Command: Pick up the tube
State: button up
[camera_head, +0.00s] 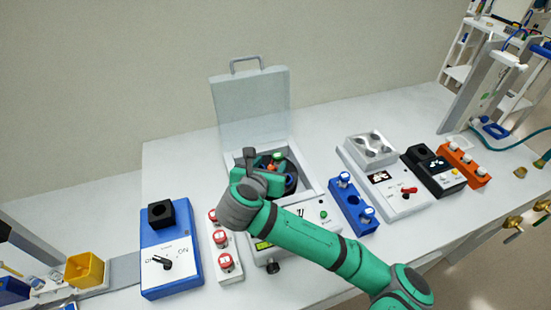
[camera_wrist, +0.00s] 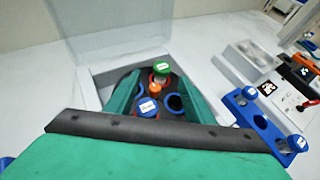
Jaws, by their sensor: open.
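My gripper (camera_head: 262,173) is over the open bowl of a centrifuge (camera_head: 309,178), its fingers pointing down toward the rotor. In the wrist view my gripper (camera_wrist: 159,84) is open, with one green finger on each side of the rotor. Between and below the fingers are a tube with a green cap (camera_wrist: 161,68) and a tube with a blue-rimmed white cap (camera_wrist: 147,107). An orange hub (camera_wrist: 155,91) is at the rotor's centre. An empty dark hole (camera_wrist: 176,103) shows at right. The green cap also shows in the head view (camera_head: 277,155). The tube bodies are hidden.
The clear lid (camera_head: 248,105) stands raised behind the bowl. A blue rack (camera_head: 352,207) with capped tubes is at right, a white rack (camera_head: 222,242) with red-capped tubes at left. A blue switch box (camera_head: 170,245) is further left. Other devices (camera_head: 385,180) stand right.

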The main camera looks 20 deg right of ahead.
aim_at(277, 156)
jog(key=x, duration=0.3)
jog(key=shift+w+d, duration=0.1)
jog(key=shift+w, duration=0.2)
jog(key=x, duration=0.4)
jog(key=shift+s+d, duration=0.15)
jog(key=shift+d, duration=0.05)
jog(key=shift+w+d+f, duration=0.1)
jog(key=shift+w+f, duration=0.05)
jog(key=shift+w, duration=0.15)
jog(key=shift+d, duration=0.15)
jog(key=c, duration=1.2)
